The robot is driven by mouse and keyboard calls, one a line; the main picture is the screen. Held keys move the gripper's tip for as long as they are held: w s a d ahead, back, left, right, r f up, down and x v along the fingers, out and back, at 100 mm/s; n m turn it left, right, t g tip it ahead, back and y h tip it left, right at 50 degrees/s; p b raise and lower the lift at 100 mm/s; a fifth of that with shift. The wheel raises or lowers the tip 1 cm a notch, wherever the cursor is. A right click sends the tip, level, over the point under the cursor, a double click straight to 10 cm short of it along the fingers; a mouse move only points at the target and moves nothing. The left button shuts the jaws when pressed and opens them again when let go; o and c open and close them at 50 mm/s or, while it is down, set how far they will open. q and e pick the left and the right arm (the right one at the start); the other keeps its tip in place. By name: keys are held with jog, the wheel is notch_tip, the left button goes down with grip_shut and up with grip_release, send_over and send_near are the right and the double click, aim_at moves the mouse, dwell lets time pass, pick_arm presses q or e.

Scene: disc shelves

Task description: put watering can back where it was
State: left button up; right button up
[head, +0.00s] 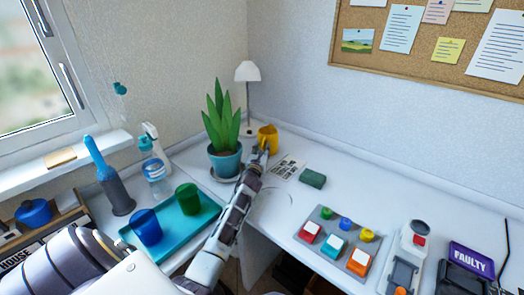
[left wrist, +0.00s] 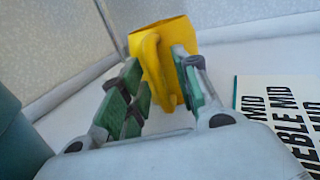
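The yellow watering can (head: 268,138) stands at the back of the white desk, near the corner, just right of the potted plant. In the left wrist view, the yellow can (left wrist: 172,38) shows its handle toward me. My left gripper (head: 260,150) reaches to the can. Its green-padded fingers (left wrist: 160,85) are on either side of the handle. I cannot tell whether the pads press on the handle or stand slightly apart from it. The fingers hide part of the can. My right gripper is not in view.
A plant in a teal pot (head: 226,162) is close left of my gripper; a white lamp (head: 247,72) is behind. A printed sheet (head: 287,166) and green block (head: 312,179) lie right. A teal tray (head: 172,236) with cups and a button panel (head: 336,241) are nearer.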

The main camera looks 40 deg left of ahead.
pick_arm(q)
jog(key=shift+r, duration=0.15)
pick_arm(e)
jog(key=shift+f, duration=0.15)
pick_arm(q)
jog(key=shift+s+d, duration=0.1)
jog(key=shift+s, duration=0.05)
jog(key=shift+s+d, duration=0.1)
jog(key=shift+s, duration=0.15)
jog(key=shift+p+v, duration=0.4)
jog(key=shift+v, duration=2.9)
jog(key=shift+p+v, duration=0.3)
jog(key=shift+v, duration=1.95)
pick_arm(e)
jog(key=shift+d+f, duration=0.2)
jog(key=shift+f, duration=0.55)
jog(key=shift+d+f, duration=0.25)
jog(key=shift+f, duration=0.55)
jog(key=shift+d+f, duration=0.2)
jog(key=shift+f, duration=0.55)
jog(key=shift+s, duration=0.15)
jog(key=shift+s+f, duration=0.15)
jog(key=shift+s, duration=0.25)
